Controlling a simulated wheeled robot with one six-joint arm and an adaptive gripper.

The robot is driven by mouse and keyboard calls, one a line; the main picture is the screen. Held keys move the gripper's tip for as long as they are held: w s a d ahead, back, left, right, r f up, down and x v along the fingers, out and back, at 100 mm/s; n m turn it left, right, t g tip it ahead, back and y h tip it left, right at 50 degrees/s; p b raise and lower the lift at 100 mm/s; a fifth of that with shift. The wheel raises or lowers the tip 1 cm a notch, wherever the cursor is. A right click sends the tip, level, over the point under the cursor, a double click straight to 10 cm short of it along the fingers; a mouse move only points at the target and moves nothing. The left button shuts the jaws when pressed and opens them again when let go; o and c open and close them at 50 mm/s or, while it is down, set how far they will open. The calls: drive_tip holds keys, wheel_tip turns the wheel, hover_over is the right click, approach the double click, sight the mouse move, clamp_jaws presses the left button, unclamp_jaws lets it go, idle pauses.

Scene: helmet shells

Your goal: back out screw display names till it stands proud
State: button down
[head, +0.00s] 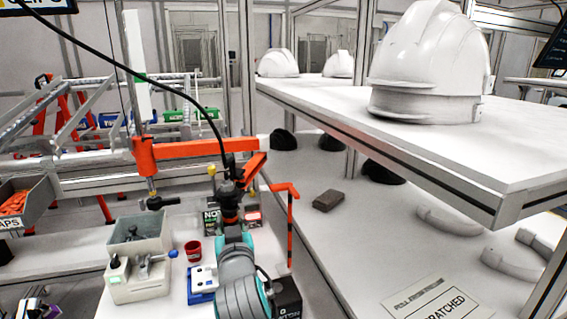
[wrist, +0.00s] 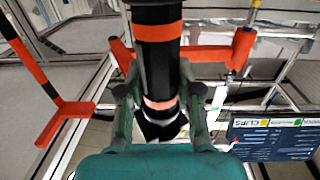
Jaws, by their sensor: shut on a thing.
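My gripper (head: 229,212) is shut on a black cylindrical tool with orange bands (wrist: 157,50), which looks like a power driver. In the wrist view the fingers of my gripper (wrist: 160,105) lie on both sides of its body. In the head view the black tool (head: 229,190) stands upright below the orange arm, with a black cable at its top. A dark display headed CLIPS (wrist: 275,140) shows in the wrist view; its smaller lines are unreadable. Another dark screen (head: 549,50) is cut off at the right of the head view. I cannot make out any screw.
An orange swing arm (head: 190,150) spans above the workbench. A grey box fixture (head: 140,235), a red cup (head: 193,252) and a blue-white block (head: 202,283) stand left of my arm. A white shelf with helmet shells (head: 430,65) juts out at the right.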

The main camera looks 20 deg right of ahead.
sight(229, 206)
drive_tip(key=shift+f, duration=0.85)
idle(2.1)
drive_tip(key=shift+r, duration=3.35)
